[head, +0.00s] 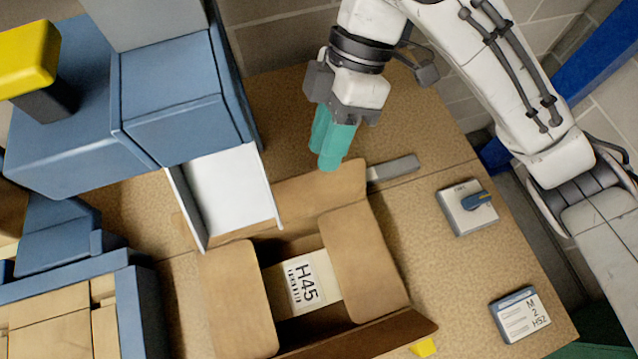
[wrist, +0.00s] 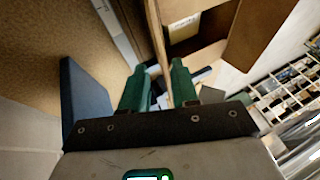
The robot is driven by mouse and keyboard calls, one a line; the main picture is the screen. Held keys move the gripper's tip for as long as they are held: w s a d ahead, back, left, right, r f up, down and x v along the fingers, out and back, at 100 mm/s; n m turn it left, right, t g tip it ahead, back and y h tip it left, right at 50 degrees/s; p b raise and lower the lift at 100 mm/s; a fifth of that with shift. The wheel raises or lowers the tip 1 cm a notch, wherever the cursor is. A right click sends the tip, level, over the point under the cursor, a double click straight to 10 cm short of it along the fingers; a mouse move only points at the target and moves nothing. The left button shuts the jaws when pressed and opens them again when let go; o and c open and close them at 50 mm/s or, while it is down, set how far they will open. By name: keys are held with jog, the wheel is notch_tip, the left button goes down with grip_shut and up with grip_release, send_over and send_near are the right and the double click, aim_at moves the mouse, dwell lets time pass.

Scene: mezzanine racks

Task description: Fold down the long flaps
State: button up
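An open cardboard box (head: 365,255) stands on the tabletop. Its two short side flaps lie inward over the opening, with a gap between them. A white label marked H45 (head: 305,282) shows in that gap. The far long flap (head: 310,195) and the near long flap (head: 365,337) are both spread up or outward, not over the opening. My gripper (head: 331,165) has green fingers and points down at the far long flap's upper edge. In the wrist view, its fingers (wrist: 159,88) are apart, with the thin edge of a flap (wrist: 158,45) between them.
A blue machine (head: 180,115) with a white chute (head: 232,190) stands close left of the far flap. A grey bar (head: 395,168) lies right of that flap. A switch box (head: 465,212) and a marked device (head: 520,315) sit at right. A blue bin (head: 130,300) stands left.

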send_near(303, 216)
jog(key=x, duration=0.4)
jog(key=shift+f, duration=0.3)
jog(key=shift+c, duration=0.2)
grip_shut()
dwell(1.0)
